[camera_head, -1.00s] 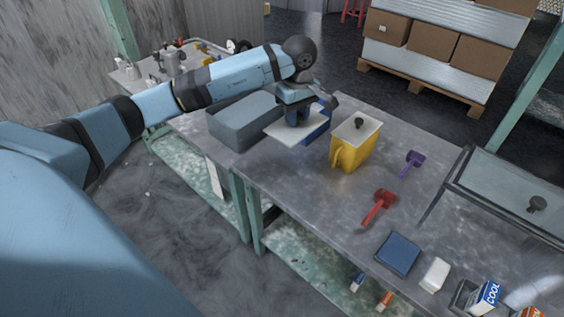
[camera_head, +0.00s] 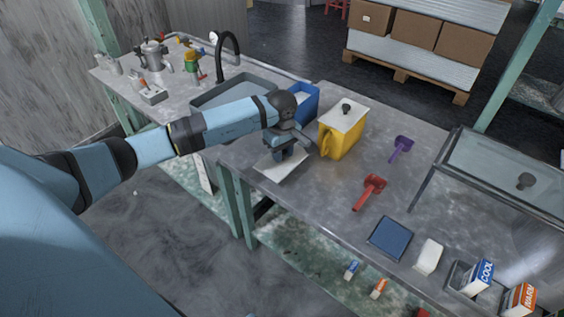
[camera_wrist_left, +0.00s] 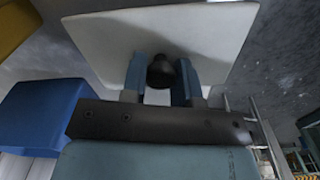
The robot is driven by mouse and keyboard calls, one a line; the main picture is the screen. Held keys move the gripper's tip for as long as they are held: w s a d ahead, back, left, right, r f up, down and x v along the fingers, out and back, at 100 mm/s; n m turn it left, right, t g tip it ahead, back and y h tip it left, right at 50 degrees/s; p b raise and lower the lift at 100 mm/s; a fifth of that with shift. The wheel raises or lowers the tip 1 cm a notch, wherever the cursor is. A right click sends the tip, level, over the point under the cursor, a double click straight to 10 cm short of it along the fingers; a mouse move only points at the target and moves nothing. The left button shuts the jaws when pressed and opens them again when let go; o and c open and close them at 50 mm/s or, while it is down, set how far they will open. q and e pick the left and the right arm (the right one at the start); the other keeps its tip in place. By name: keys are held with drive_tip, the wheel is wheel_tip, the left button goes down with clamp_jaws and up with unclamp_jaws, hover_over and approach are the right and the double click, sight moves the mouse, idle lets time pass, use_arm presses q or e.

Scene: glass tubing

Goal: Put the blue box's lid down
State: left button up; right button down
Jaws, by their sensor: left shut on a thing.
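The blue box (camera_head: 303,103) stands open on the table behind my left gripper. It also shows in the left wrist view (camera_wrist_left: 38,118). Its white lid (camera_head: 276,170) is away from the box, near the table's front edge. In the left wrist view the lid (camera_wrist_left: 95,42) fills the upper middle. My left gripper (camera_head: 288,150) is shut on the lid's black knob (camera_wrist_left: 161,72), one finger on each side. I cannot tell whether the lid touches the table. My right gripper is not in view.
A yellow box (camera_head: 343,137) with a white lid stands right of my gripper. A red mallet (camera_head: 371,187) and purple mallet (camera_head: 401,147) lie farther right. A grey sink basin (camera_head: 215,93) is behind my arm. Bare tabletop (camera_head: 318,190) lies between the lid and red mallet.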

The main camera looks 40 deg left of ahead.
use_arm(q)
wheel_tip(320, 180, down, 4)
drive_tip(key=shift+r+b, duration=0.1)
drive_tip(key=shift+b, duration=0.2)
drive_tip(key=o, duration=0.9)
